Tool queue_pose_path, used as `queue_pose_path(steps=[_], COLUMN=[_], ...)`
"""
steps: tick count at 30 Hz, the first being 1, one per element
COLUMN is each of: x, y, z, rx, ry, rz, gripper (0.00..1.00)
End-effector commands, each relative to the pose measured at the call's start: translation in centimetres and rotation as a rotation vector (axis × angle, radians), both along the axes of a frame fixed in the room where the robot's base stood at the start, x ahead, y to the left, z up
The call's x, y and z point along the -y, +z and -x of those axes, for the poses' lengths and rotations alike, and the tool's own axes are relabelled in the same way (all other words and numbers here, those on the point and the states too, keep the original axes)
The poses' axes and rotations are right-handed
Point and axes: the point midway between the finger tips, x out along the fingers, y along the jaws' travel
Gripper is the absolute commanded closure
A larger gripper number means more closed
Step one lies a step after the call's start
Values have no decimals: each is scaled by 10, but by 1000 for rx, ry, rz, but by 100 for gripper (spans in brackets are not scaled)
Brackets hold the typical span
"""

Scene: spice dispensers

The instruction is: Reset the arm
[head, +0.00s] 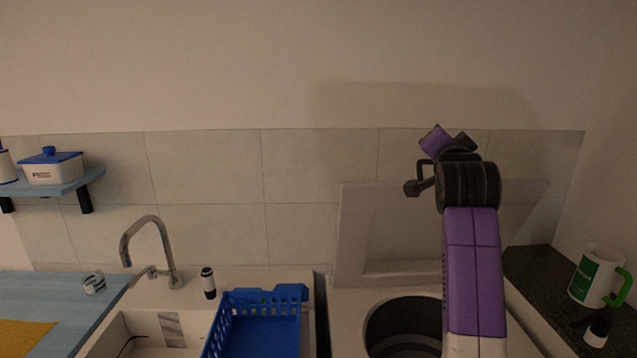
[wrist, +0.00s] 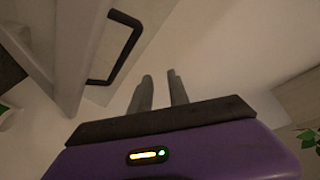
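My arm (head: 473,270), purple and black, stands raised on the right of the head view, bent at the top in front of the tiled wall. My gripper's fingers cannot be made out in the head view. In the wrist view my gripper (wrist: 160,74) shows two grey fingers slightly apart, with nothing between them. Another dark dispenser with a white label (head: 597,330) stands at the far right, near the mug. Both are well away from my arm.
A blue rack (head: 262,334) sits by the sink with its faucet (head: 150,250). An open lid (head: 395,235) rises behind a round dark opening (head: 385,322) beside my arm. A green-and-white mug (head: 590,275) is right. A black handle (wrist: 137,30) is near the fingers.

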Motion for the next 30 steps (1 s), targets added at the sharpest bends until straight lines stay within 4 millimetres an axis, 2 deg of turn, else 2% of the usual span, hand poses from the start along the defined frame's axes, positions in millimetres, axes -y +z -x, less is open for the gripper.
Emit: queue_pose_path(steps=[1,3,8,15,21,30], x=[-2,-6,-15,-28,-38,-50], y=[-23,-48,-103,-182,-238,-300], z=[8,20,55,124,192,305], rx=[5,22,52,79,87,75], ry=[9,22,49,84,112,152], rz=[52,128,281,464,581,697], gripper=[78,78,78,78,78,78])
